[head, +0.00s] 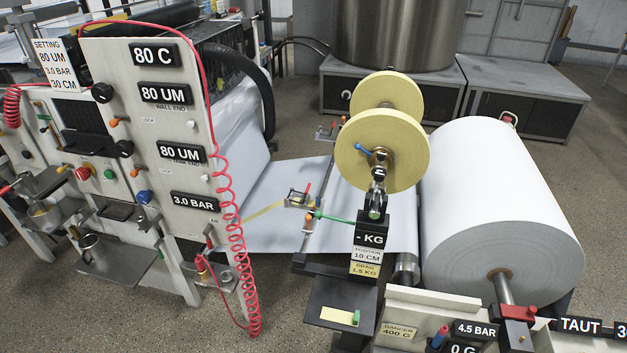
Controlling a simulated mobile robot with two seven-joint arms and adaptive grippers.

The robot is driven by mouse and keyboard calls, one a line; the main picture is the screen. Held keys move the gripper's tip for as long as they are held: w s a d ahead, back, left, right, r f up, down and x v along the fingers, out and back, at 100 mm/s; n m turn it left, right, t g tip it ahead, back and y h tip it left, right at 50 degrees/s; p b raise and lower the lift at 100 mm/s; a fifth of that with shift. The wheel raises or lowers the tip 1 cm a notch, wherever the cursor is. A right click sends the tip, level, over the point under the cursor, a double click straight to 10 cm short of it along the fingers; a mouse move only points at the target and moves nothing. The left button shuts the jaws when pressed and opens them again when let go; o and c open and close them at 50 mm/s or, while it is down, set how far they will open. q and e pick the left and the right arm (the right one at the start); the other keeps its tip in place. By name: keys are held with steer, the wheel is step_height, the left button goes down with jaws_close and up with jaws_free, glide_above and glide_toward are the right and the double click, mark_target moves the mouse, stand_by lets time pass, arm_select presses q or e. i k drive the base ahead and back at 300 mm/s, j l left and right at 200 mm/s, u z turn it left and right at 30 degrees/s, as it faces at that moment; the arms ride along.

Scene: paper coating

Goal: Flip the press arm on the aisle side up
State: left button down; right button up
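Two yellow tape rolls stand over the paper web (290,230), a near roll (355,152) and a far roll (410,92). Below the rolls, a small carriage (297,199) with a red-orange lever stands on a cross rail, and a green lever (333,217) points right from the rail. A second small carriage (328,132) sits farther back. I cannot tell which of these parts is the aisle-side press arm. Neither of my grippers is in view.
A large white paper roll (500,200) lies at the right. A tall panel (150,120) with a coiled red hose (232,250) stands at the left. A black post (370,240) reading "- KG" rises below the near roll, with a dark shelf (325,296) under it.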

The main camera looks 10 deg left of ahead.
mark_target(304, 200)
steer(key=i+j+z, duration=0.15)
steer(key=z, duration=0.7)
steer(key=i+j+z, duration=0.1)
steer(key=j, duration=0.25)
steer(key=i+j+z, duration=0.1)
steer(key=i+j, duration=0.15)
steer(key=i+j+z, duration=0.1)
steer(key=j, duration=0.35)
steer(key=i+j+z, duration=0.1)
steer(key=j, duration=0.25)
steer(key=i+j+z, duration=0.1)
steer(key=j, duration=0.3)
steer(key=i, duration=0.1)
